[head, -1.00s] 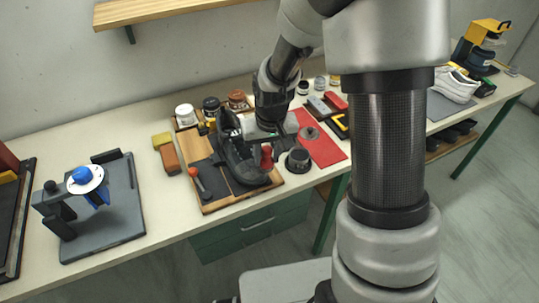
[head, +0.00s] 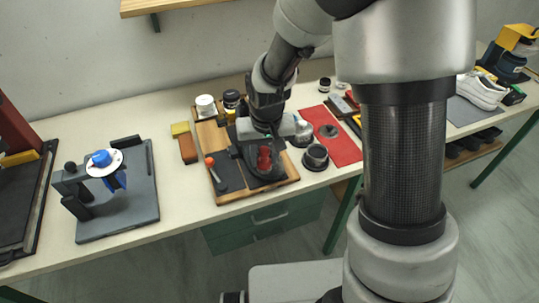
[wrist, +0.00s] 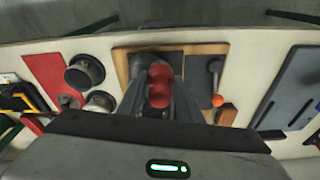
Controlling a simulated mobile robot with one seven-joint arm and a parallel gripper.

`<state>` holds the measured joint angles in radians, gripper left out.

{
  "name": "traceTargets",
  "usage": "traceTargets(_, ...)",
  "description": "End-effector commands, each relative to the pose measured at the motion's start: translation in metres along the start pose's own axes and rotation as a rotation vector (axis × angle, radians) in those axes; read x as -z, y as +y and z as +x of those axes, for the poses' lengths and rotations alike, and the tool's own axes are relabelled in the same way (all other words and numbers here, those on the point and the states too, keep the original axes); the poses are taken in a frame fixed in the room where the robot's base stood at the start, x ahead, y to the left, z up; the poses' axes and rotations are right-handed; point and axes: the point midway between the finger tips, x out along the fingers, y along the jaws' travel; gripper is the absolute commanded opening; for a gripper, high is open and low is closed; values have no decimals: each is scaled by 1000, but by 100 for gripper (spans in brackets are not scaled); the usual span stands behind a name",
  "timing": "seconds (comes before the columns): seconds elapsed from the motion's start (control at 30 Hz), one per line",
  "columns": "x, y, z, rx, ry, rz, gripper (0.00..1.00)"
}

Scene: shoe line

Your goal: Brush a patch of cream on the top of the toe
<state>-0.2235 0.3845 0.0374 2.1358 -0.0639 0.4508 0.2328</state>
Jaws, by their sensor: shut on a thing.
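In the wrist view the red handle (wrist: 160,84) sits upright between my two grey fingers. The brush's lower end and bristles are hidden, so I cannot tell whether it touches the toe or carries cream. The shoe's top is partly hidden behind the handle and fingers.
Jars (head: 205,105) stand behind. A dark cup (head: 315,157) and white jar (head: 301,134) stand close right, beside a red mat (head: 341,150). A clamp stand (head: 130,207) is left; white shoes (head: 482,92) are far right.

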Motion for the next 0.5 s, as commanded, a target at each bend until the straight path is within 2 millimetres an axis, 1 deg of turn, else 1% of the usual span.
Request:
traceTargets(0.03,-1,-6,0,1,1,-5,10)
traceTargets(0.2,-4,-18,-2,0,1,-2,10)
traceTargets(0.5,-4,-19,-3,0,1,1,10)
